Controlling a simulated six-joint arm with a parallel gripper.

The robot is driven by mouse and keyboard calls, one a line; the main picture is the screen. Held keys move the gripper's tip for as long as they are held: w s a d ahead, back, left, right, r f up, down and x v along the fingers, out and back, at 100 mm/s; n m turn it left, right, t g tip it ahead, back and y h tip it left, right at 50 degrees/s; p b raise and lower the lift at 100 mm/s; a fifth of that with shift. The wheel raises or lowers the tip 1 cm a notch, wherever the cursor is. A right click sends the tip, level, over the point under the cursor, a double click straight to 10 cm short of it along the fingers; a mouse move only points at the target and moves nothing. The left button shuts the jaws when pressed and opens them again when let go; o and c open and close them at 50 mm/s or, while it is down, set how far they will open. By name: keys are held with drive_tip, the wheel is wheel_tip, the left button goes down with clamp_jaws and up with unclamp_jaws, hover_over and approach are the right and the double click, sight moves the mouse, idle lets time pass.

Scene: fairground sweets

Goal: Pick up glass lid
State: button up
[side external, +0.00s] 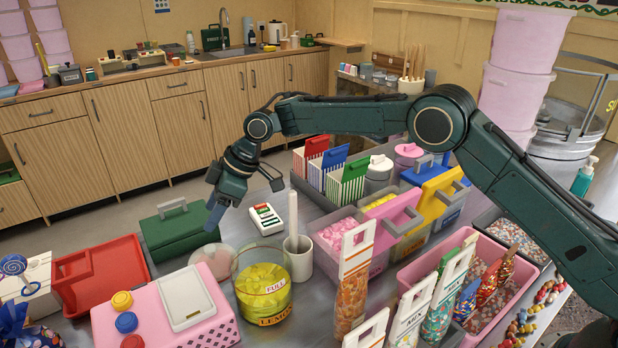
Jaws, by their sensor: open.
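A round, clear glass lid (210,262) appears to lie on the metal table, between the green box and the glass jar. It looks faintly pink, and I cannot make out a knob on it. My gripper (214,222) is open and points down. It is above the lid and near the right end of the green box, apart from the lid as far as I can tell. Nothing shows between its fingers.
The green box (178,232) with a grey handle is close on the left. A white cup (298,262) with a tall stick stands right of the jar. A pink machine (165,318) is in front, a red tray (105,262) at left. A white card reader (266,219) lies behind.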

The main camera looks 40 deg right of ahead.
sight(211, 247)
drive_tip(key=shift+f, duration=2)
drive_tip(key=shift+f, duration=0.1)
drive_tip(key=shift+f, duration=0.55)
drive_tip(key=shift+x, duration=2.95)
drive_tip(key=shift+s+d+f, duration=0.1)
drive_tip(key=shift+s+d, duration=0.1)
drive_tip(key=shift+c, duration=0.4)
drive_tip(key=c, duration=1)
